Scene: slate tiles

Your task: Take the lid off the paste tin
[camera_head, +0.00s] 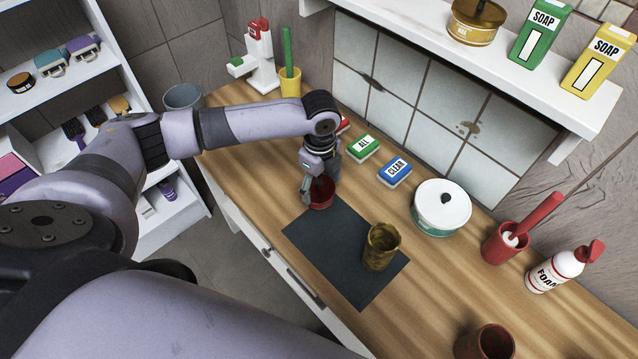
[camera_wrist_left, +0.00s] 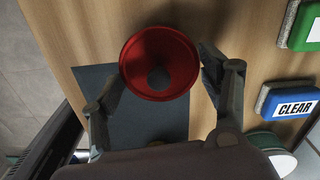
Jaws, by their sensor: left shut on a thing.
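A round white tin (camera_head: 441,207) with a teal lower band stands on the counter right of centre. Its white lid has a dark knob and is on; part of it also shows at the lower right of the left wrist view (camera_wrist_left: 268,141). My left gripper (camera_head: 314,190) points down, well left of this tin. It is shut on a red round dish-like piece (camera_head: 321,196), with a finger on either side. In the left wrist view the red piece (camera_wrist_left: 137,62) has a wide rim and a dark round centre. My right gripper is not in view.
A dark mat (camera_head: 335,262) lies under and beside the red piece, with a mottled brown cylinder (camera_head: 381,247) on it. Green (camera_head: 362,148) and blue (camera_head: 395,171) blocks line the back. A red pot (camera_head: 501,243) and foam bottle (camera_head: 554,271) stand right. A shelf (camera_head: 480,52) overhangs behind.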

